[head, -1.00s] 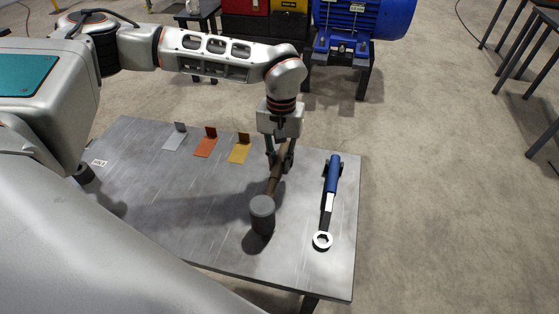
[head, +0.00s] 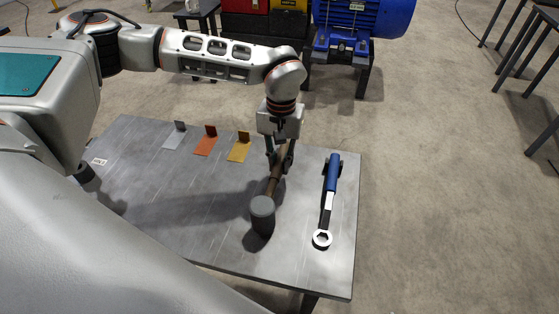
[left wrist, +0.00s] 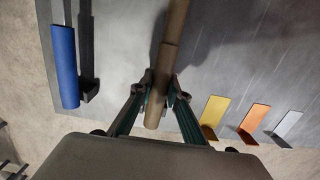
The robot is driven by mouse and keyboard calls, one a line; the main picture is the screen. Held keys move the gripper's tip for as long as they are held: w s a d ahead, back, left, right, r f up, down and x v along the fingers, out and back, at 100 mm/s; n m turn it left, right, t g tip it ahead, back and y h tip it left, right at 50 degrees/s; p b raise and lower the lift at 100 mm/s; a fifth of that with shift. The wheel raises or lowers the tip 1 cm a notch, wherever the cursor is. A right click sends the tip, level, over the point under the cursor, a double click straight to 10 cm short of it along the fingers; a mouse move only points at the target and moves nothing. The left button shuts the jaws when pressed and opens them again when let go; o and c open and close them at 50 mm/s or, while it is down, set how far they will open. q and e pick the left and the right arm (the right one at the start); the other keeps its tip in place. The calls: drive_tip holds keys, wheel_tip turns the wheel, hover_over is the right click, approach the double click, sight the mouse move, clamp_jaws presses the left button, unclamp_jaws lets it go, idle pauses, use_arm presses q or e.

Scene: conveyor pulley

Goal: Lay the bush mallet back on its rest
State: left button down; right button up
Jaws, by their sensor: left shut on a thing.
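The bush mallet has a grey-topped dark head (head: 262,213) and a brown handle (head: 275,182). It lies over the right half of the metal table, head toward the near edge. My left gripper (head: 279,158) points down and is shut on the handle near its far end. In the left wrist view the fingers (left wrist: 163,92) close around the handle (left wrist: 172,45), whose end sticks out between them. I cannot tell whether the mallet touches the table. No rest for it shows clearly; the gripper covers the handle's far end. My right gripper is not in view.
A blue-handled wrench (head: 331,178) lies to the right, its handle at a small dark support. Yellow (head: 239,152), orange (head: 205,146) and grey (head: 174,141) bent plates stand to the left. The table's right edge is just beyond the wrench. A blue motor (head: 358,18) stands behind.

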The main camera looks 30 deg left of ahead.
use_arm(q)
drive_tip(key=shift+f, duration=0.6)
drive_tip(key=c, duration=1.8)
unclamp_jaws()
drive_tip(key=shift+c, duration=0.2)
wheel_tip(320, 180, up, 4)
drive_tip(key=p, duration=0.3)
drive_tip(key=shift+w+r, duration=0.15)
wheel_tip(320, 180, up, 4)
drive_tip(key=p, duration=0.3)
drive_tip(key=shift+w+a, duration=0.1)
drive_tip(key=shift+w, duration=0.05)
drive_tip(key=shift+f, duration=0.2)
